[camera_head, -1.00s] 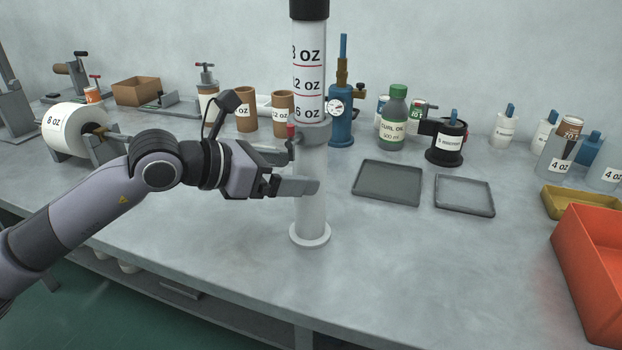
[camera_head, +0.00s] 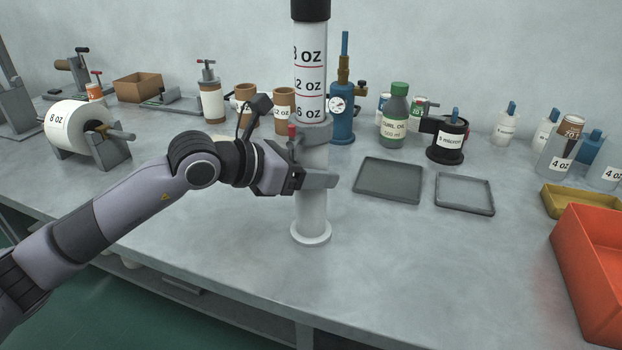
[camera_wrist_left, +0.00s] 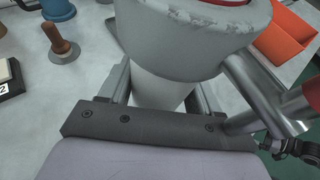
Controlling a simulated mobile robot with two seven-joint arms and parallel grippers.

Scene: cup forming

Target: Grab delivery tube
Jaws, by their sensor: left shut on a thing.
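The delivery tube (camera_head: 311,216) is a tall white upright cylinder with a black top, ounce labels, a grey collar and a round foot flange on the bench. My left gripper (camera_head: 318,180) is shut on the tube just below the collar, with one finger across its front. In the left wrist view the tube (camera_wrist_left: 158,88) runs between the two fingers, under the wide grey collar (camera_wrist_left: 195,45). A lever with a red knob (camera_head: 292,131) sits at the collar's left side. My right gripper is not in view.
Two shallow grey trays (camera_head: 389,202) lie right of the tube on the grey bench (camera_head: 420,265). An orange bin (camera_head: 592,310) stands at the right edge. A blue device with a gauge (camera_head: 342,125) and brown cups (camera_head: 284,97) stand behind. The front bench area is clear.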

